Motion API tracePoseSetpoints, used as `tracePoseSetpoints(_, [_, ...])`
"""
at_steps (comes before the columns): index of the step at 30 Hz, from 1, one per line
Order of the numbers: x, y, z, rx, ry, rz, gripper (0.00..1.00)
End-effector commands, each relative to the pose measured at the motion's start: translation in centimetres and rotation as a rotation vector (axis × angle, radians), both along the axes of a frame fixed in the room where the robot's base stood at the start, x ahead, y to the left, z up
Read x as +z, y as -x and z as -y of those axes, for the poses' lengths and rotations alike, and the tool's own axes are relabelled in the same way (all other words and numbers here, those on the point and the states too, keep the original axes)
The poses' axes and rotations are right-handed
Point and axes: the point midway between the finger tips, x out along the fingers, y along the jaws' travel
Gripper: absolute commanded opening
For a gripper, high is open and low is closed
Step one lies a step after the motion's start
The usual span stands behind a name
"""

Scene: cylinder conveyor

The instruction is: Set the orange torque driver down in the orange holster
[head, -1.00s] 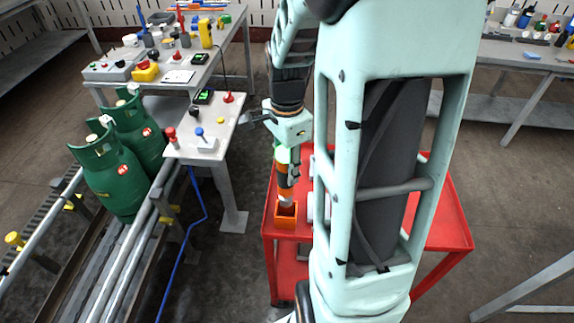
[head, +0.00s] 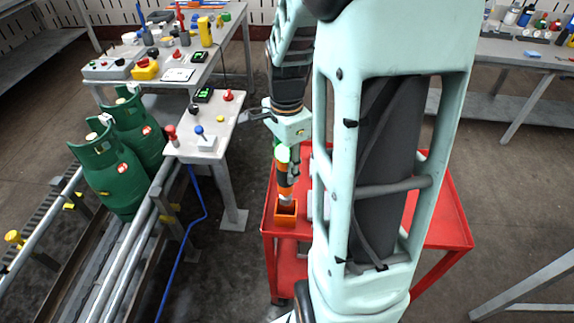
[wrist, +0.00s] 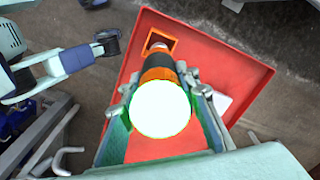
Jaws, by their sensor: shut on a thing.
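The orange torque driver (head: 284,180), with a black and orange body, hangs nearly upright in my gripper (head: 286,160), tip down. In the wrist view its round white end (wrist: 161,109) faces the camera, between the fingers of my gripper (wrist: 161,90), which are shut on it. The orange holster (head: 286,217) is a square open box at the left front of the red cart. The driver's tip is at or just over the holster's opening; I cannot tell whether it is inside. The holster's rim (wrist: 173,33) shows beyond the tip in the wrist view.
The red cart top (head: 440,215) carries the holster and is partly hidden by my arm. A small grey table (head: 225,130) with buttons stands to the left. Green gas cylinders (head: 110,175) stand by the conveyor (head: 110,285) at far left.

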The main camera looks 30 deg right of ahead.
Motion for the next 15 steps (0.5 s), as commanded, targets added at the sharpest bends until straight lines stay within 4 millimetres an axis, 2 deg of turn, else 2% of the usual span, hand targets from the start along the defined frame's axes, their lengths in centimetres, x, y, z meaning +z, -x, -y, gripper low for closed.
tracePoseSetpoints(8, [0.01, -0.05, 0.05, -0.001, 0.001, 0.002, 0.00])
tracePoseSetpoints(15, [-0.86, -0.04, 0.04, -0.001, 0.000, 0.001, 0.00])
